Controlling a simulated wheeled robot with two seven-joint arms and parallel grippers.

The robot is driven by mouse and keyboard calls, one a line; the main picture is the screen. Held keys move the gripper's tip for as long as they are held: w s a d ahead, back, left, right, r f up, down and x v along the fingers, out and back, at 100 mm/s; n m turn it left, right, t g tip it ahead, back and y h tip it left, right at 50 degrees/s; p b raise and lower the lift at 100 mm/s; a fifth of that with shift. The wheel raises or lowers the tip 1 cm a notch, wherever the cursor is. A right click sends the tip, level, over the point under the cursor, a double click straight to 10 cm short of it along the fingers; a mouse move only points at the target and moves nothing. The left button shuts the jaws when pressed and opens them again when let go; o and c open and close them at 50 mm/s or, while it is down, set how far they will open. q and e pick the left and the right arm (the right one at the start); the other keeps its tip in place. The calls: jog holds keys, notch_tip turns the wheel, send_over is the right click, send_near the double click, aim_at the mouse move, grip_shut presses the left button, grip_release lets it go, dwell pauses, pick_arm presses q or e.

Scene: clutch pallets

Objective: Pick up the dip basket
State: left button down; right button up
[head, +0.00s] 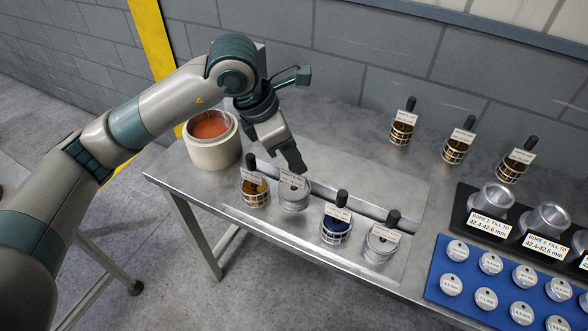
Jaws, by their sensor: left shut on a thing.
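Several small baskets with tags stand on the metal table. The front row has an amber wire basket (255,195), a silver basket (294,198), a blue-filled wire basket (335,231) and another silver basket (379,247). Three amber baskets (401,132) stand at the back right. Most show upright black handles. My left gripper (294,166) points down over the second front basket, the silver one, and is shut on its handle, which the jaws hide. This basket looks upright; whether it touches the table I cannot tell. My right gripper is out of view.
A cream pot (212,153) of orange liquid stands behind and left of the front row. At right are a black stand (462,222) with metal cups and a blue mat (437,268) with labelled discs. The table middle (350,165) is mostly clear; a grey wall (330,60) bounds the back.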

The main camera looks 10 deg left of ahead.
pick_arm(q)
jog(key=shift+r+b, duration=0.6)
jog(key=shift+r, duration=1.8)
jog(key=shift+f, duration=0.1)
